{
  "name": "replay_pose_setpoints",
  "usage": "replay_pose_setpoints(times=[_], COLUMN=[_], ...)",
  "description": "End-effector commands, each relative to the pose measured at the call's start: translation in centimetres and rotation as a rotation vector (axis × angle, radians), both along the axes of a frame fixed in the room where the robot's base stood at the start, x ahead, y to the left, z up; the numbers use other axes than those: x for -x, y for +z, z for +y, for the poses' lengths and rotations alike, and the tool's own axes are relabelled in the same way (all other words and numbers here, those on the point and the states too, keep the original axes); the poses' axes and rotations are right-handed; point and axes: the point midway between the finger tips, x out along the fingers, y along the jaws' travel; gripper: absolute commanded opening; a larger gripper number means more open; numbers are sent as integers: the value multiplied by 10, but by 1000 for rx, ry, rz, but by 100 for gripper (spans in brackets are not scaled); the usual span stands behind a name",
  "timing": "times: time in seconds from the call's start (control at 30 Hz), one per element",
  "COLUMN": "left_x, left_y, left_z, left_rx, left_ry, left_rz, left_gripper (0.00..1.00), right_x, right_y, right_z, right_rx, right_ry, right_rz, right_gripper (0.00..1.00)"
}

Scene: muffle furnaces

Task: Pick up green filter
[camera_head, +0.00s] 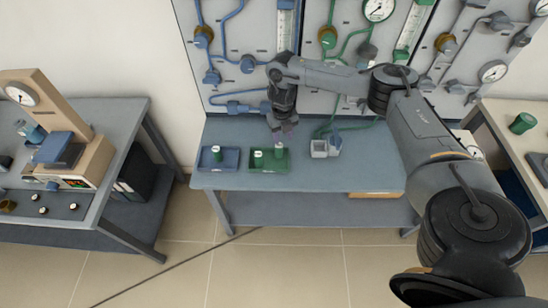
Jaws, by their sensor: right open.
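A green tray (269,168) stands on the middle table, with two small pale pieces in it. One pale piece (258,155) is at the tray's left. The other piece (279,150) is farther back and right, just under my right gripper (283,132). Either may be the green filter; they are too small to tell. My right gripper is open, points down and is over the back right of the green tray. I cannot tell whether its fingers touch the piece below. My left gripper is not in view.
A blue tray (203,158) with a small pale piece stands left of the green tray. A pale container (319,149) stands to the right. A panel with tubes and gauges (232,60) rises behind. A green cylinder (522,123) stands on the right table. The middle table's right part is clear.

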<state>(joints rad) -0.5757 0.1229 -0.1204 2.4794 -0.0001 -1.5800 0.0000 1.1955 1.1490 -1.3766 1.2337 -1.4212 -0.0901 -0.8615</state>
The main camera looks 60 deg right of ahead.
Motion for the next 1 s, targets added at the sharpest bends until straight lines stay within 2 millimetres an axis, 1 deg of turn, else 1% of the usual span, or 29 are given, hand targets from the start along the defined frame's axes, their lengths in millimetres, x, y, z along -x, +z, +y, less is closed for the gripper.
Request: replay_pose_setpoints(times=[0.03, 0.13, 0.2, 0.43, 0.67, 0.73, 1.0], left_x=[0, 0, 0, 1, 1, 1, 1], left_y=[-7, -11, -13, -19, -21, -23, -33], left_z=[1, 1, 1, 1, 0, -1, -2], left_rx=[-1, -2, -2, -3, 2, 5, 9], left_ry=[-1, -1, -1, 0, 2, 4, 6], left_rz=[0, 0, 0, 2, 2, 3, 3], left_gripper=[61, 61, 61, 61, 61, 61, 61], right_x=[-7, -14, -15, -15, -15, -14, -13], right_y=[1, -1, -8, -37, -49, -55, -89], right_z=[-1, 0, 0, 0, 1, 1, 2], right_rx=[1, 0, 0, 1, 0, 1, 0], right_ry=[-2, -1, 0, -1, 1, 1, 0], right_rz=[-19, -37, -41, -41, -42, -41, -40], right_gripper=[42, 42, 42, 42, 42, 42, 42])
